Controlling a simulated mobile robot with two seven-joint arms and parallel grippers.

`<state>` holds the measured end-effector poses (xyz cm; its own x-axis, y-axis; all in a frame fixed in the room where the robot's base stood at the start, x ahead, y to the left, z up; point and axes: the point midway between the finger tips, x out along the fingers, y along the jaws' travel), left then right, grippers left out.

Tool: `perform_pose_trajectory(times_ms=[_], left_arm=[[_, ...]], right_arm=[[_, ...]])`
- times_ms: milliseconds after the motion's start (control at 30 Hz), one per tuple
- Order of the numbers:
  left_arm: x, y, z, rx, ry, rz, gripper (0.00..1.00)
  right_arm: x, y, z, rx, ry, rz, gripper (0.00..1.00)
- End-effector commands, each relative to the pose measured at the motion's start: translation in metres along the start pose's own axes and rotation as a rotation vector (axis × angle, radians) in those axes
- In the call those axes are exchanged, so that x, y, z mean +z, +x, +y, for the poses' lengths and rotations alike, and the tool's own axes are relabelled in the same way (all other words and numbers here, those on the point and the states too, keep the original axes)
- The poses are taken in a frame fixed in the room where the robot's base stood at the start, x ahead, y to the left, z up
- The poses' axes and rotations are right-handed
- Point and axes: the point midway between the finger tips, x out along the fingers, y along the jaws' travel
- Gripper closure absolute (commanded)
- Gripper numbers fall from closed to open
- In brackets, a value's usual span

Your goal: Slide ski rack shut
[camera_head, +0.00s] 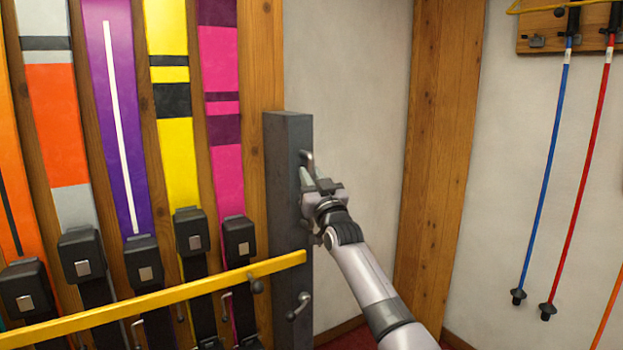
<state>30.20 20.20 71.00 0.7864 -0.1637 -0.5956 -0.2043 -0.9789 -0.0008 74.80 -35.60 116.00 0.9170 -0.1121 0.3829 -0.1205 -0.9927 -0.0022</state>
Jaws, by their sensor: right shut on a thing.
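The ski rack fills the left of the head view, with several upright skis in orange, grey, purple, yellow and pink, such as the pink ski (221,100). A dark grey upright post (286,220) stands at the rack's right end. A metal handle (307,160) sits on the post's right side, near its top. My right gripper (311,178) is at this handle and shut on it; the fingers partly hide the lower part of the handle. My left gripper is not in view.
A yellow bar (160,302) runs across the skis' front to the post. A second small handle (299,306) is lower on the post. Ski poles, blue (546,180) and red (584,180), hang on the right wall. A wooden beam (437,130) stands between.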

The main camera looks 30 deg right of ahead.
Motion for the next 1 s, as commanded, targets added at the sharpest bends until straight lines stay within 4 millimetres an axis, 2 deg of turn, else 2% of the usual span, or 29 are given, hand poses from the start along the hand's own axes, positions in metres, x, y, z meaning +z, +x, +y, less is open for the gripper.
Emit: perform_pose_trajectory(times_ms=[33,100,133,167,200,667,1000], left_arm=[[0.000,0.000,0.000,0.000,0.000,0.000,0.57],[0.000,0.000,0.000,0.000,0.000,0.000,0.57],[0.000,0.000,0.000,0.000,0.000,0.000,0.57],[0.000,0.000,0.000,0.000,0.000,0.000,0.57],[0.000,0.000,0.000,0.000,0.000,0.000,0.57],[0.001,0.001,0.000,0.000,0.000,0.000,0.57],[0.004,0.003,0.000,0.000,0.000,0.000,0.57]], right_arm=[[0.005,-0.002,-0.007,-0.010,0.003,-0.009,1.00],[0.005,-0.002,-0.007,-0.010,0.003,-0.009,1.00],[0.005,-0.002,-0.007,-0.010,0.003,-0.009,0.69],[0.005,-0.002,-0.007,-0.010,0.003,-0.009,0.59],[0.005,-0.002,-0.007,-0.010,0.002,-0.008,0.58],[0.002,-0.006,-0.003,-0.004,0.001,-0.001,0.58],[0.004,-0.040,-0.004,-0.006,0.002,-0.004,0.58]])
